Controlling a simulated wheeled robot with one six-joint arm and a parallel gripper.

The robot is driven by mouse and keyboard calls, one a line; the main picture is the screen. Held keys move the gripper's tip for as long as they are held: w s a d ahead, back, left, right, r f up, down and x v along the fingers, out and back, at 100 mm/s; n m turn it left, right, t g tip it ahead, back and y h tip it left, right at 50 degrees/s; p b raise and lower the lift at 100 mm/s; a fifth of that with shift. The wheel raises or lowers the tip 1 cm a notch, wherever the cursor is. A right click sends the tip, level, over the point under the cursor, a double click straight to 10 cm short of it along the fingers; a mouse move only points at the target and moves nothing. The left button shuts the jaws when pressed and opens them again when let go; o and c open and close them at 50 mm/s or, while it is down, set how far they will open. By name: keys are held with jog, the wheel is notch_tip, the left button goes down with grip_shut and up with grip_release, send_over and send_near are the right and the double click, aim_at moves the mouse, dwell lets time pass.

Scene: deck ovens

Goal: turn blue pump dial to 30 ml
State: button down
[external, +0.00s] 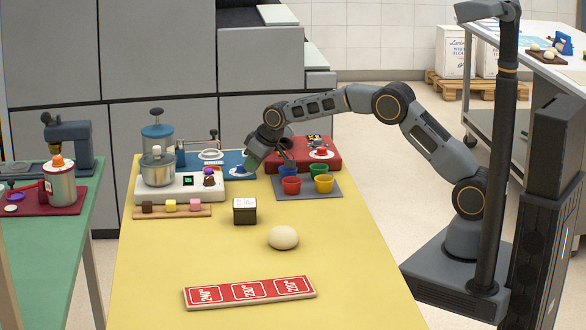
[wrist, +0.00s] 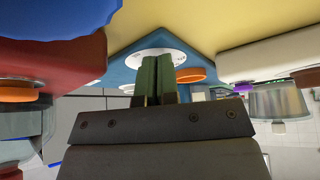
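The blue pump (external: 226,159) stands at the back of the yellow table, with its blue-knobbed dial (external: 240,170) on a white disc at its front right corner. My gripper (external: 250,166) reaches down from the right, close to this dial. In the wrist view, my two dark green fingers (wrist: 158,78) are almost together and lie in front of the white dial disc (wrist: 158,54). The fingers hide the knob there, so I cannot tell whether they touch it. I see nothing held between them. The scale markings are too small to read.
A red pump (external: 330,160) stands close on the right and a cream pump (external: 185,189) on the left. Several coloured cups on a grey tray (external: 330,191) lie in front. A dough ball (external: 283,238) and red label board (external: 250,292) lie nearer; the table's right front is clear.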

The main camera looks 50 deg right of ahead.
jog(key=shift+s+a+f, duration=0.1)
jog(key=shift+s+f, duration=0.05)
jog(key=shift+f, duration=0.1)
jog(key=shift+s+r+b, duration=0.1)
jog(key=shift+s+b, duration=0.05)
jog(key=shift+b, duration=0.15)
notch_tip(320, 180, up, 6)
jog(key=p, duration=0.4)
jog(key=shift+r, duration=0.1)
